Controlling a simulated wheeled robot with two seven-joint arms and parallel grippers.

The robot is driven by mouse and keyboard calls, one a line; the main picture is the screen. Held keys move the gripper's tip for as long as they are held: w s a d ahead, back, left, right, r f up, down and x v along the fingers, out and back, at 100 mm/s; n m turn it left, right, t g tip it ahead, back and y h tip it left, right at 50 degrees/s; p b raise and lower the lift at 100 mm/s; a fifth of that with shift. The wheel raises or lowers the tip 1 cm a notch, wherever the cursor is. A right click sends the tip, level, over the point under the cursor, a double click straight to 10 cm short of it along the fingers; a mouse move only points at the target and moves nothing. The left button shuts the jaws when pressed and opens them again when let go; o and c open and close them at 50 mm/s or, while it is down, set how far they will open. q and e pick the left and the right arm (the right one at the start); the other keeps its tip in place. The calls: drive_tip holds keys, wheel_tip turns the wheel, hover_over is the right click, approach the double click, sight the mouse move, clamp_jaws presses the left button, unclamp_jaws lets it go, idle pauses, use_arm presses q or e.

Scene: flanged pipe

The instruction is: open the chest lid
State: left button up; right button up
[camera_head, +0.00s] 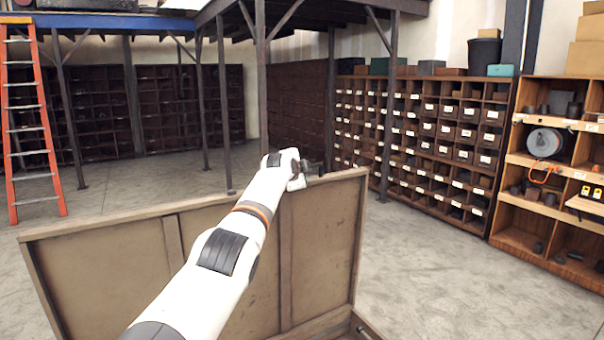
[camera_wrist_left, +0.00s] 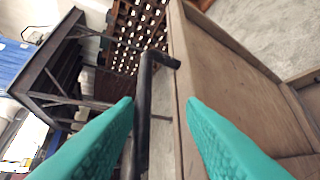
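The chest lid (camera_head: 320,235) stands raised, its framed wooden inner face toward the head camera. In the left wrist view the lid (camera_wrist_left: 235,85) fills the right side. A dark bar handle (camera_wrist_left: 146,95) runs along the lid's edge there, with a bent end at the top. My left arm reaches across the lid, and my left gripper (camera_head: 303,172) is at its top edge. In the wrist view the teal fingers of the left gripper (camera_wrist_left: 160,103) are apart, with the handle and lid edge between them; I see no grip on the handle. My right gripper is out of view.
A small corner of the chest body (camera_head: 368,328) shows at the bottom. Clear concrete floor lies to the right and behind. Farther off are a dark metal post (camera_head: 388,110), pigeonhole shelves (camera_head: 440,130), a wooden rack (camera_head: 525,215) and an orange ladder (camera_head: 50,150).

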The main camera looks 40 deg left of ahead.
use_arm(q)
drive_tip(key=shift+f, duration=0.1)
drive_tip(key=b+v, duration=0.9)
drive_tip(key=v, duration=0.3)
drive_tip(key=shift+b, duration=0.3)
idle(0.4)
